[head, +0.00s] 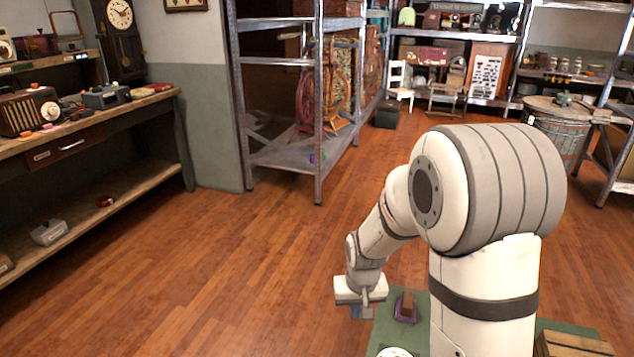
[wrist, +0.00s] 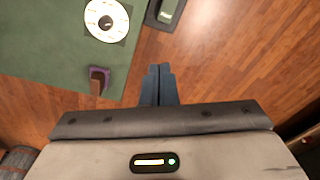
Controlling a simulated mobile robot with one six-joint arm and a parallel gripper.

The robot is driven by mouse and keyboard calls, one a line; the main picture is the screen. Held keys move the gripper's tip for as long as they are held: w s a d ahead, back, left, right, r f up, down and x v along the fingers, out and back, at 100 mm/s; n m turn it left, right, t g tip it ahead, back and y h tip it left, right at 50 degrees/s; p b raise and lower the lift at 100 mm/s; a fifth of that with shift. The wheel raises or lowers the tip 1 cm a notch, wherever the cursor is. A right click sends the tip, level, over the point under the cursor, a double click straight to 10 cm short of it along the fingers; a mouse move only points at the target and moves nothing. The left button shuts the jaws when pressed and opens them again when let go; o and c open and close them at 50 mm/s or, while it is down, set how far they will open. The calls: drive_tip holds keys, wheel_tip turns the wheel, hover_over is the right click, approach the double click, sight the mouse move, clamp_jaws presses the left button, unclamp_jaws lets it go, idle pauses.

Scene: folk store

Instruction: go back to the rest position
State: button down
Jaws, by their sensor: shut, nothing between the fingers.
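My gripper (head: 364,312) hangs low at the end of my arm, beside the left edge of a green surface. In the wrist view my gripper (wrist: 160,70) has its two dark fingers together with nothing between them. It points down past the edge of the green surface (wrist: 50,68), over the wooden floor.
A purple and brown object (head: 405,308) lies on the green surface, with a round white disc (wrist: 107,20) near it. A wooden box (head: 572,344) is at the lower right. A wooden shelf (head: 85,125) stands left, metal racks (head: 280,160) behind. The floor (head: 220,270) between is clear.

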drive_tip(key=s+d+r+p, duration=0.2)
drive_tip(key=s+r+p, duration=0.2)
drive_tip(key=r, duration=0.5)
drive_tip(key=s+d+r+p, duration=0.2)
drive_tip(key=s+r+p, duration=0.2)
drive_tip(key=s+r, duration=0.4)
drive_tip(key=s+d+r+m+t+p, duration=0.1)
drive_tip(key=s+r+p, duration=0.3)
drive_tip(key=r, duration=0.8)
drive_tip(key=s+d, duration=0.1)
drive_tip(key=s, duration=0.1)
drive_tip(key=shift+s+r, duration=0.25)
drive_tip(key=shift+s, duration=0.05)
